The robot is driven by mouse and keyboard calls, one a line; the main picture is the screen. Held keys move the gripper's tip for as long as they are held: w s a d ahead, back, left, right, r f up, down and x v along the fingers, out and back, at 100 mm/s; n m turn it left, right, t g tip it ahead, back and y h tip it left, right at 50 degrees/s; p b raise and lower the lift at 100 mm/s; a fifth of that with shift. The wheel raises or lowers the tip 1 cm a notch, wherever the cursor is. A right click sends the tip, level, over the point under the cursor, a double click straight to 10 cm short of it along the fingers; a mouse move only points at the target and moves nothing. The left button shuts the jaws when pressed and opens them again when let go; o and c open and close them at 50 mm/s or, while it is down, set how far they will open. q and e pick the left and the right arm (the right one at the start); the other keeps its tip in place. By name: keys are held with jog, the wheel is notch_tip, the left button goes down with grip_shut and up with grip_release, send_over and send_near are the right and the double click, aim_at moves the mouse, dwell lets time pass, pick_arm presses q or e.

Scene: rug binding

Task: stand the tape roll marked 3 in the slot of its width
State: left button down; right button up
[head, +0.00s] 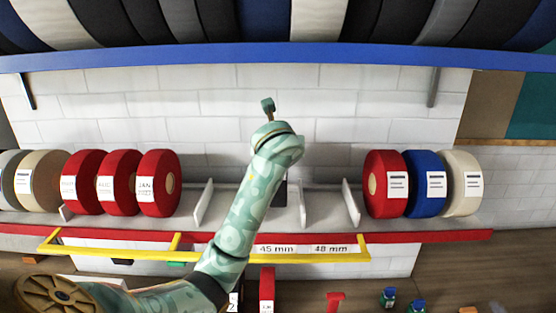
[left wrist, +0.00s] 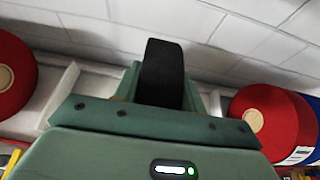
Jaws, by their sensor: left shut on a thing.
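My left arm reaches up from the bottom left in the head view, and its gripper is mostly hidden behind the arm. In the left wrist view my left gripper (left wrist: 162,95) is shut on a black thing (left wrist: 163,70) that looks like a tape roll seen edge-on. No number shows on it. A dark part (head: 281,192) shows beside the arm at shelf height in the head view. White dividers (head: 302,204) and (head: 351,203) stand on the shelf, forming slots. Labels 45 mm (head: 276,249) and 48 mm (head: 331,248) sit below them; any label further left is covered by my arm.
Red rolls (head: 157,184) stand left of the slots. A red roll (head: 384,184), a blue roll (head: 426,184) and a cream roll (head: 461,184) stand right. A blue upper shelf edge (head: 300,55) runs overhead. A yellow frame (head: 100,251) hangs along the front edge. Small items lie below.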

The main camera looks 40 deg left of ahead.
pick_arm(q)
jog(key=f, duration=0.2)
jog(key=f+p, duration=0.1)
jog(key=f, duration=0.1)
jog(key=shift+w+a+f, duration=0.1)
jog(key=shift+w+a, duration=0.1)
jog(key=shift+a, duration=0.2)
jog(key=shift+f, duration=0.15)
jog(key=c, duration=0.8)
grip_release()
jog(key=shift+s, duration=0.1)
jog(key=b+v, duration=0.1)
jog(key=v, duration=1.1)
jog(key=shift+d, duration=0.1)
